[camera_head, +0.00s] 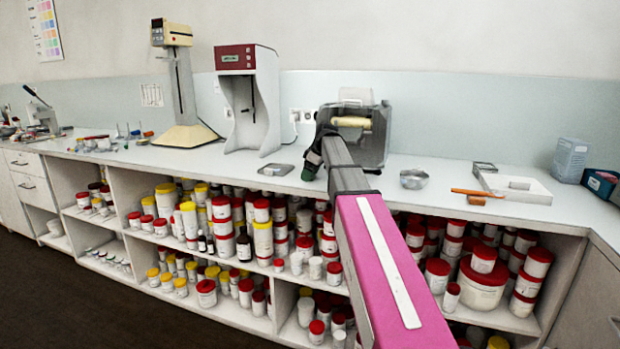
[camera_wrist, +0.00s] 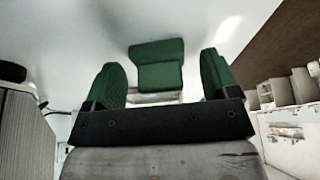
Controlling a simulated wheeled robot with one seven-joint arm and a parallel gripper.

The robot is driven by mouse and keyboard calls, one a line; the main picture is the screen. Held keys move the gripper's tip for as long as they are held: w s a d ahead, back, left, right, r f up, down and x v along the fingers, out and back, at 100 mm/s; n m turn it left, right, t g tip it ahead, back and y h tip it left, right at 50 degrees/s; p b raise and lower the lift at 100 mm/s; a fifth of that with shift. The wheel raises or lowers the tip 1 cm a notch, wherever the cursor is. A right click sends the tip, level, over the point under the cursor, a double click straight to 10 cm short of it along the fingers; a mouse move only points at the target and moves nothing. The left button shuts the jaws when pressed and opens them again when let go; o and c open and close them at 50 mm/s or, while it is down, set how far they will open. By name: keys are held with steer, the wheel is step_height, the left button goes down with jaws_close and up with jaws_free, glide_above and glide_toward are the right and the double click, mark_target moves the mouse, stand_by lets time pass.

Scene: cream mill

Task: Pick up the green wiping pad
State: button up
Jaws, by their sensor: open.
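The green wiping pad (camera_wrist: 157,70) shows in the wrist view, ahead of my gripper and between its two fingers in the picture. It looks like a green block with a wider upper part, over a pale surface. My gripper (camera_wrist: 162,78) is open, with a green-padded finger on each side and visible gaps between the fingers and the pad. I cannot tell how far ahead the pad is. In the head view my gripper (camera_head: 314,160) is over the counter, in front of the grey machine. I cannot make out the pad there; my arm and gripper may hide it.
The grey machine with a cream roller (camera_head: 372,135) stands just behind and right of my gripper. A small grey tray (camera_head: 275,170) lies to the left, and a metal bowl (camera_head: 413,179) to the right. A white tray (camera_head: 530,190) is farther right. Shelves of jars (camera_head: 263,238) fill the space below.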

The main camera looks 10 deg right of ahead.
steer(key=c, duration=1)
steer(key=shift+r, duration=0.1)
steer(key=shift+r, duration=0.6)
steer(key=s+a, duration=0.4)
steer(key=s, duration=0.4)
steer(key=s+a, duration=0.5)
steer(key=s, duration=0.2)
steer(key=shift+s, duration=0.35)
steer(key=shift+o, duration=0.3)
steer(key=shift+w+r, duration=0.1)
